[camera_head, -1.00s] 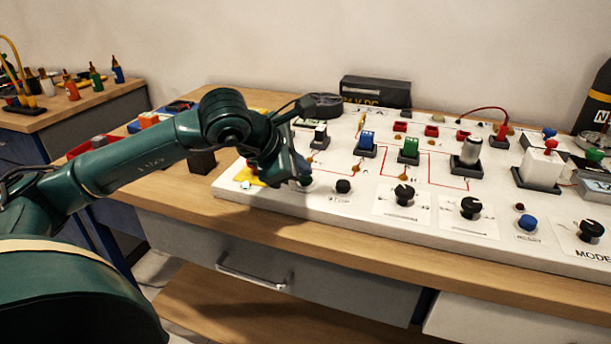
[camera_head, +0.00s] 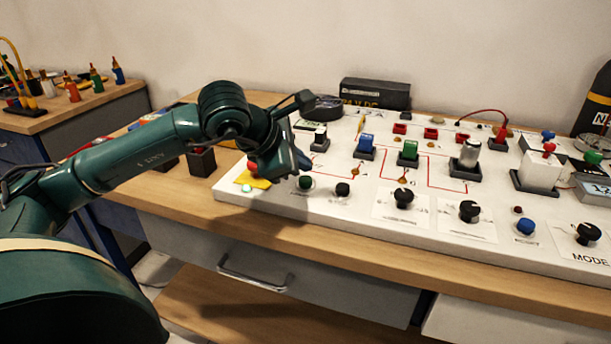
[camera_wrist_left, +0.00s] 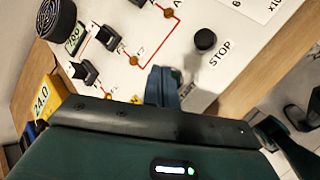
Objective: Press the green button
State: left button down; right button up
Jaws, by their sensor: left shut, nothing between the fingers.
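The green button (camera_head: 305,182) is a small dark round knob near the front left of the white panel (camera_head: 330,212). My left gripper (camera_head: 303,162) is shut and empty. In the head view it is just above and behind the button, with a visible gap in the picture. In the left wrist view the closed fingers (camera_wrist_left: 163,88) cover most of the button, and only a dark green edge shows beside them. The label next to it is partly hidden. My right gripper is not in view.
A black knob (camera_head: 343,188) marked STOP stands just right of the green button. A red button on a yellow base (camera_head: 254,182) is to the left, partly behind my gripper. Dials, a blue button (camera_head: 526,226) and switches fill the panel further right.

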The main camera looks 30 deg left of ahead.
aim_at(301, 183)
pick_arm(q)
notch_tip(301, 183, up, 5)
jog(key=p, duration=0.3)
dwell(0.4)
jog(key=shift+f, duration=0.1)
dwell(0.5)
